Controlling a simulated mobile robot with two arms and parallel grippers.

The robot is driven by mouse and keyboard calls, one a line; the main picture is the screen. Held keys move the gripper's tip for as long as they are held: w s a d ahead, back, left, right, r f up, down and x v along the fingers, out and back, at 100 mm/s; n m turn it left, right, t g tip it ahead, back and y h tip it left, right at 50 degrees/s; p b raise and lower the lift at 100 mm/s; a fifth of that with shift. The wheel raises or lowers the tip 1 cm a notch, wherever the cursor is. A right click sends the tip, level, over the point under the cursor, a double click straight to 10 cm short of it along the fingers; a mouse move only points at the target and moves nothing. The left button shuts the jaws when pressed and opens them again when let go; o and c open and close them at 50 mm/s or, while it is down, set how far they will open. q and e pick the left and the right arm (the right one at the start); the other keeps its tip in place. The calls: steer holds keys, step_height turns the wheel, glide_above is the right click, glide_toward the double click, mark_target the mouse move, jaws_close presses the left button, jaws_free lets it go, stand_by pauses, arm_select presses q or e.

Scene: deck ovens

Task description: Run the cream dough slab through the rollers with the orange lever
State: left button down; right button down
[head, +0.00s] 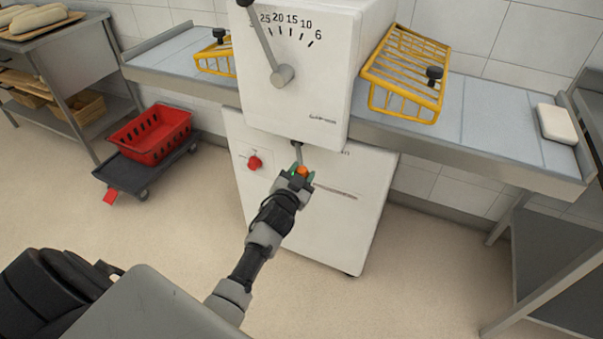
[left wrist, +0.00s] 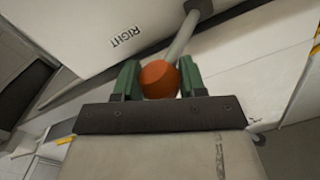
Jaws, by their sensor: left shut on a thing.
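My left gripper (head: 300,172) is shut on the orange lever's round knob (head: 302,171), low on the front of the white dough sheeter (head: 300,75). In the left wrist view the orange knob (left wrist: 158,79) sits between the two green fingers of my left gripper (left wrist: 158,82). The lever's grey rod (left wrist: 183,35) runs up from it, beside a panel marked "RIGHT". The cream dough slab (head: 557,124) lies flat at the right end of the right belt table (head: 480,130), away from the rollers. My right gripper is not in view.
Yellow wire guards stand on the right (head: 408,75) and left (head: 216,58) of the sheeter. A scale lever (head: 264,40) and a red button (head: 255,163) are on its front. A red crate (head: 150,135) rests on a dolly at left. The floor in front is clear.

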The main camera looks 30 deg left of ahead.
arm_select(q)
steer(key=shift+s+a+r+m+h+p, duration=0.2)
steer(key=shift+a+m+h+p, duration=0.15)
steer(key=shift+h+p, duration=0.15)
steer(key=s+a+m+g+h+p, duration=0.1)
steer(key=s+a+m+h, duration=0.1)
steer(key=a+m+h, duration=0.3)
steer(key=shift+a+f+h, duration=0.2)
steer(key=shift+a+h, duration=0.35)
steer(key=shift+h, duration=1.05)
steer(key=shift+s, duration=0.1)
steer(key=c, duration=0.6)
jaws_free()
steer(key=shift+c, duration=0.2)
